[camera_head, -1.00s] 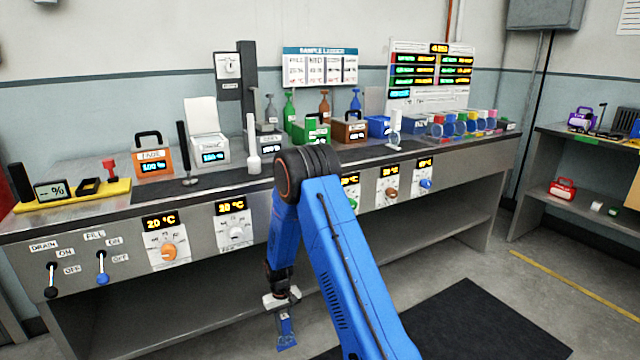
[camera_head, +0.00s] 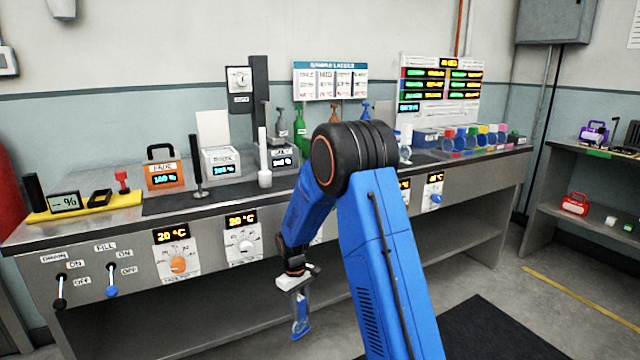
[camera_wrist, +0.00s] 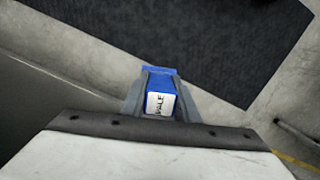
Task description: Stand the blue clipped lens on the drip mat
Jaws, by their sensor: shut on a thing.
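My gripper (camera_head: 296,286) hangs in front of the bench, below the height of its top, pointing down. In the wrist view my gripper (camera_wrist: 160,100) is shut on the blue clipped lens, whose blue clip (camera_wrist: 161,84) bears a white label with dark letters. In the head view the held lens (camera_head: 300,318) shows below the jaws, small and bluish, clear of any surface. A dark mat (camera_head: 165,206) lies on the left part of the bench top; I cannot tell surely that it is the drip mat. My arm hides part of the bench.
On the bench stand an orange box (camera_head: 162,175), a dark post (camera_head: 197,180), a white post (camera_head: 264,165) and several bottles. Coloured lenses (camera_head: 472,142) stand in a row at right. The bench front has knobs and switches. A dark floor mat (camera_head: 490,330) lies at lower right.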

